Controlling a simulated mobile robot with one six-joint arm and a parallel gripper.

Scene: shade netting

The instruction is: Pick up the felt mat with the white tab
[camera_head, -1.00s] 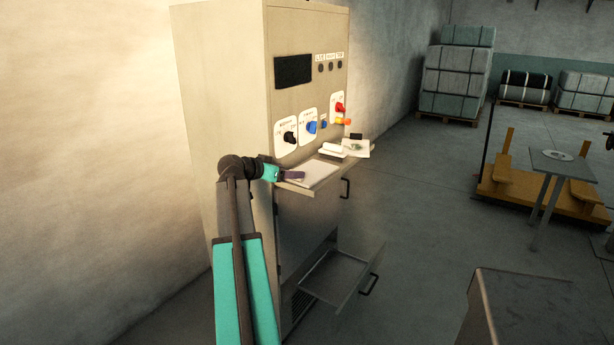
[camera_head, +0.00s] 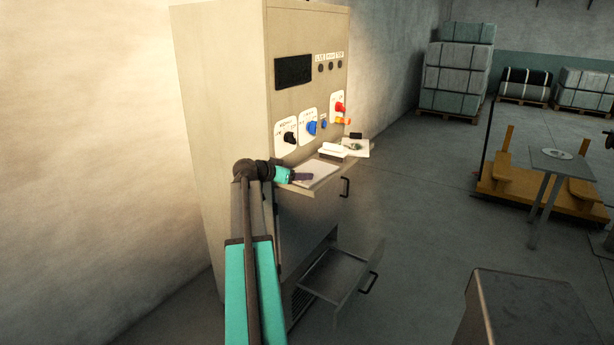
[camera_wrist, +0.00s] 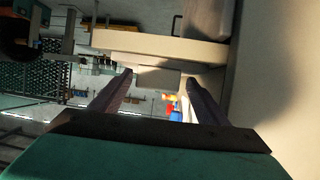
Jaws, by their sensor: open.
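I cannot make out a felt mat with a white tab for certain. A shelf (camera_head: 325,180) on the front of the cabinet holds a flat pale sheet (camera_head: 318,172), a white item (camera_head: 333,149) and a pale piece with a greenish patch (camera_head: 355,148). My gripper (camera_head: 304,177) is at the left end of the shelf, beside the pale sheet. In the wrist view my gripper (camera_wrist: 158,78) is open, its fingers apart. A small pale block shape (camera_wrist: 158,78) shows between the fingertips there, in front of the shelf edge; whether it touches them I cannot tell.
The tall cabinet (camera_head: 220,120) carries red, blue and black knobs above the shelf. An open drawer (camera_head: 340,275) juts out below it. A grey box (camera_head: 525,310) stands at front right. A small table (camera_head: 563,165) and yellow cart (camera_head: 500,185) are farther right. The floor between is clear.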

